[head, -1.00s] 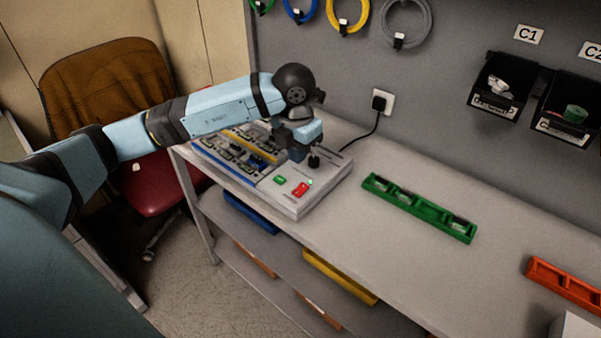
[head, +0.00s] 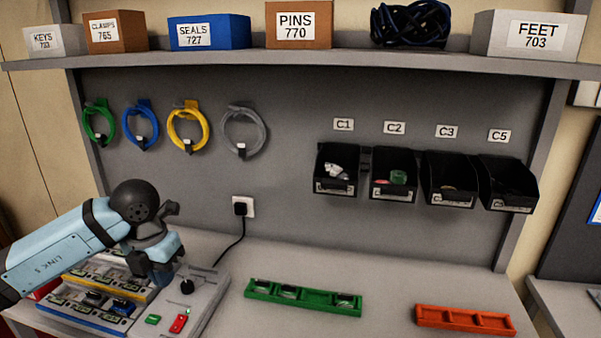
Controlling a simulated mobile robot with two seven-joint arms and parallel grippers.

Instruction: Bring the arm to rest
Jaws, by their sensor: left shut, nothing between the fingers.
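My left arm comes in from the left in the head view, and its wrist is over the test unit (head: 207,296) at the bench's left end. The left gripper (head: 163,277) points down beside the black knob (head: 187,286), above the unit's panel. Its fingers are shut with nothing visible between them; the tips are small and partly hidden. The panel carries a green button (head: 153,319) and a red switch (head: 179,322). My right arm and gripper are not in view.
A green tray (head: 304,306) with several parts and an orange tray (head: 464,318) lie on the bench (head: 386,290). Black bins (head: 450,196) and coiled cables (head: 187,131) hang on the grey back panel. Labelled boxes stand on the shelf (head: 330,67). The bench between unit and trays is clear.

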